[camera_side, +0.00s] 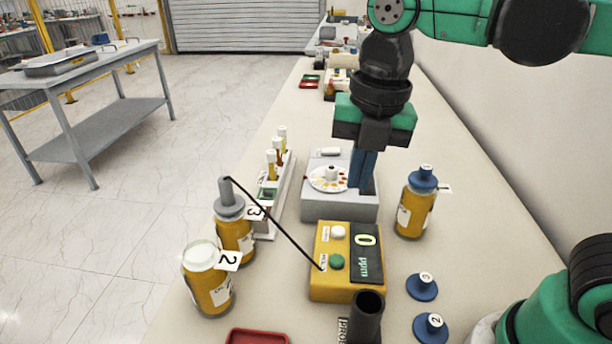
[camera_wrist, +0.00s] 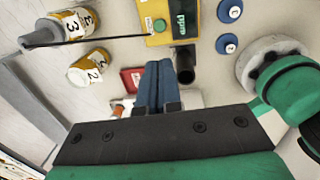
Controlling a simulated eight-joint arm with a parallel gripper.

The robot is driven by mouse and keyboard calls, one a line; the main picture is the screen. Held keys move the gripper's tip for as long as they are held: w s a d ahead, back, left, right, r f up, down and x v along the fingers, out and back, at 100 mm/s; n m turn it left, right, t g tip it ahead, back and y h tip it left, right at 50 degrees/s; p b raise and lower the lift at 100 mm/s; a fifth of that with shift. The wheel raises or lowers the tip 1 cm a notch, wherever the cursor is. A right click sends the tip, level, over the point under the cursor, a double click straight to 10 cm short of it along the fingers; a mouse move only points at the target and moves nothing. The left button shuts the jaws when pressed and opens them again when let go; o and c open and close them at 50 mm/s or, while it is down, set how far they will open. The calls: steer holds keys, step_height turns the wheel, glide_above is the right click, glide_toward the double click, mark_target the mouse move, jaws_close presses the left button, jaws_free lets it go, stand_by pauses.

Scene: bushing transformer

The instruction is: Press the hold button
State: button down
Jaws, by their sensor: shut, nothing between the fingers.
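The yellow meter (camera_side: 322,284) stands on the bench, with a dark display (camera_side: 366,255) reading "0 ppm". Its left part has a white button (camera_side: 338,231) and a green button (camera_side: 337,262), each beside a small label that is hard to read, so I cannot tell for sure which is hold. The meter and green button (camera_wrist: 158,25) also show at the top of the wrist view. My gripper (camera_side: 362,190) points down with its blue fingers together and empty, behind the meter in the side view, by a grey box. It is apart from both buttons.
A grey box (camera_side: 340,207) with a round dial stands behind the meter. A black cable runs from the meter to a grey probe (camera_side: 226,191) in bottle 3 (camera_side: 235,238). Bottle 2 (camera_side: 208,285), a capped bottle (camera_side: 414,211), blue caps (camera_side: 421,287) and a dark tube (camera_side: 367,312) stand around.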

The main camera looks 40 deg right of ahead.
mark_target(337, 259)
steer(key=f, duration=0.4)
steer(key=w+f, duration=0.1)
steer(key=f, duration=0.9)
steer(key=shift+w+a, duration=0.2)
steer(key=shift+w+f, duration=0.1)
steer(key=shift+f, duration=0.8)
steer(key=shift+r, duration=0.15)
steer(key=shift+s+d+r, duration=0.1)
steer(key=shift+s+r, duration=0.1)
steer(key=shift+r, duration=1.85)
steer(key=shift+s+r, duration=0.2)
steer(key=shift+r, duration=1.85)
